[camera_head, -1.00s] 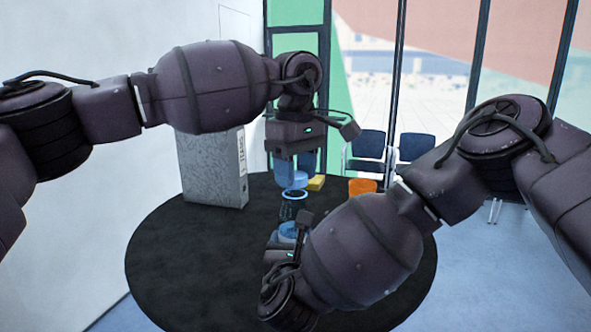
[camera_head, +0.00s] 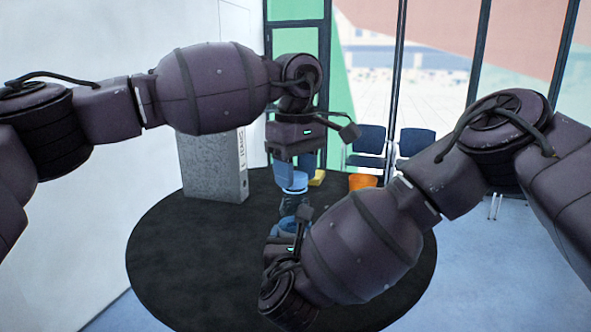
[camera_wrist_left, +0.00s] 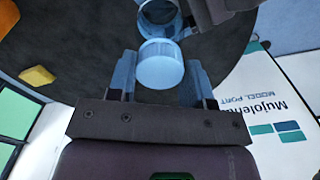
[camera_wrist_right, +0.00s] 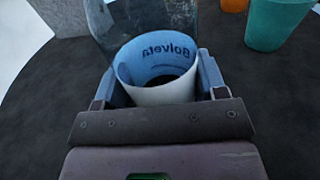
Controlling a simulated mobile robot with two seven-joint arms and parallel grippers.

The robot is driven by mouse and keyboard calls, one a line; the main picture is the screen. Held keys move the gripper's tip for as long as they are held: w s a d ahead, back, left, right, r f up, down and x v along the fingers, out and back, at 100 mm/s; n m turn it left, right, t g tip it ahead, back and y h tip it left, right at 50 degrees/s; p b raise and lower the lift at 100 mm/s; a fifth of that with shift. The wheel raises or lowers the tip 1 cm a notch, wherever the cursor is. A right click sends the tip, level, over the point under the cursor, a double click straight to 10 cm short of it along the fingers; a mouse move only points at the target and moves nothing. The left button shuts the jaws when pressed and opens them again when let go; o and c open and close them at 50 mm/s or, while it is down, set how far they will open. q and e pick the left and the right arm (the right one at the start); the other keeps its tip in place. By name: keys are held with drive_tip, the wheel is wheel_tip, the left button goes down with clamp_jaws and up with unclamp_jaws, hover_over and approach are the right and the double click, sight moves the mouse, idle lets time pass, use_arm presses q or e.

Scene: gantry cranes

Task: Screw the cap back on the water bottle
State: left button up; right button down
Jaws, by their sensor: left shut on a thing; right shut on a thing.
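The blue cap (camera_head: 294,182) is between the fingers of my left gripper (camera_head: 291,176), which is shut on it. The cap also shows in the left wrist view (camera_wrist_left: 159,66), close to the bottle's round open mouth (camera_wrist_left: 158,13). The clear bottle (camera_head: 291,205) stands below the cap in the head view. My right gripper (camera_head: 284,229) is shut on the bottle's lower part. In the right wrist view the bottle's blue-white label (camera_wrist_right: 158,62) sits between the fingers. Whether the cap touches the bottle's mouth I cannot tell.
The round dark table (camera_head: 185,260) is mostly bare at the left. A grey binder (camera_head: 213,165) stands at the back left. A yellow block (camera_head: 317,177) and an orange cup (camera_head: 361,181) are behind the bottle. A teal cup (camera_wrist_right: 277,22) shows in the right wrist view.

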use_arm(q)
drive_tip(key=m, duration=0.4)
drive_tip(key=shift+m, duration=0.3)
drive_tip(key=m, duration=0.9)
drive_tip(key=shift+a+m, duration=0.1)
drive_tip(key=shift+m, duration=0.2)
drive_tip(key=m, duration=0.5)
drive_tip(key=o, duration=0.9)
drive_tip(key=shift+r, duration=2.2)
